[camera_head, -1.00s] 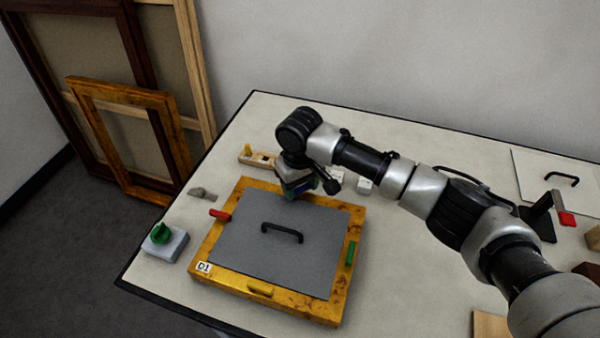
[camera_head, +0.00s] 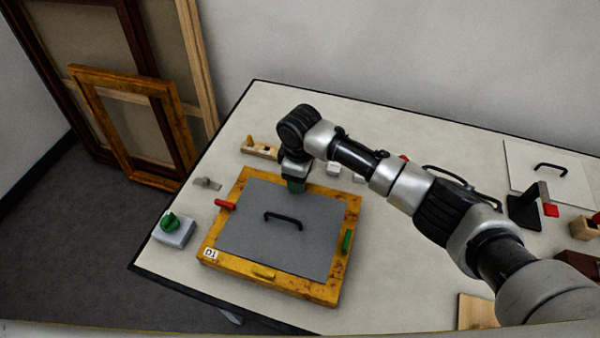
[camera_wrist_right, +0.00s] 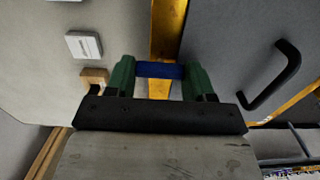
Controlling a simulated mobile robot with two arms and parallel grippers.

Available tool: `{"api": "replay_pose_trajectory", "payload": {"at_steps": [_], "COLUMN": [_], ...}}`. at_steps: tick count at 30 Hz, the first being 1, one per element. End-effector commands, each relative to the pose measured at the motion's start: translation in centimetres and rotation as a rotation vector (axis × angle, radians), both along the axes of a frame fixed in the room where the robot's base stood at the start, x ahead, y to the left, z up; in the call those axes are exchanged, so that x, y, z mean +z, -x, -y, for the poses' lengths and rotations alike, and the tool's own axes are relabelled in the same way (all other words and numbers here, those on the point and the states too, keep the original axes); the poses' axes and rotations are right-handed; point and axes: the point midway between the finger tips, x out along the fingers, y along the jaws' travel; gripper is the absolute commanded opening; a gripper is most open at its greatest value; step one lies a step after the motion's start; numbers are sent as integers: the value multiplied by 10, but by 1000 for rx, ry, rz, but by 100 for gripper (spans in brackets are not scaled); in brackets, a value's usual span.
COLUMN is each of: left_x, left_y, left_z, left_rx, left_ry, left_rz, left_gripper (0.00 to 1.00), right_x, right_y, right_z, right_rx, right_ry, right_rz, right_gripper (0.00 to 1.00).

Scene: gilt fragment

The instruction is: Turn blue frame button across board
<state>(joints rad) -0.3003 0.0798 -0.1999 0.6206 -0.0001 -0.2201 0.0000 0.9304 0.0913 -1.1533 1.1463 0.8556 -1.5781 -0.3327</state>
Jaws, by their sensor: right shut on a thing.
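The gilt frame (camera_head: 225,266) lies on the table with a grey board (camera_head: 262,240) inside it and a black handle on the board. The blue button (camera_wrist_right: 160,70) shows in the right wrist view between the green fingers of my right gripper (camera_wrist_right: 160,76). It lies crosswise on the frame bar, its right end near the board's edge; whether it overlaps the board is hidden by the finger. In the head view my right gripper (camera_head: 295,184) is at the frame's back bar and hides the blue button. My left gripper is not in view.
A red button (camera_head: 225,204) sits crosswise on the left bar. The yellow button (camera_head: 264,272) and green button (camera_head: 347,241) lie along their bars. A grey block with a green knob (camera_head: 172,228) stands left; a wooden block (camera_head: 258,149) and white blocks lie behind the frame.

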Motion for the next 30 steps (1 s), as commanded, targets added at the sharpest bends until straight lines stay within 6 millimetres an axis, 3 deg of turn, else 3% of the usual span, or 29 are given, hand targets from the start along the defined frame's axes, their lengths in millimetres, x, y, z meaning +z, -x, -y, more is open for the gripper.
{"api": "replay_pose_trajectory", "payload": {"at_steps": [16, 17, 21, 30], "left_x": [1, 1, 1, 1], "left_y": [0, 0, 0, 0], "left_z": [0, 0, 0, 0], "left_rx": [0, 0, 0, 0], "left_ry": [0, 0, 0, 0], "left_rz": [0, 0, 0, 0], "left_gripper": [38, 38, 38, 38], "right_x": [1, 1, 1, 1], "right_y": [-1, -1, 0, 0], "right_z": [-1, -1, -1, -1], "right_rx": [28, 28, 27, 26], "right_ry": [-3, -3, -3, -2], "right_rz": [3, 3, 3, 2], "right_gripper": [29, 55, 76, 79]}}
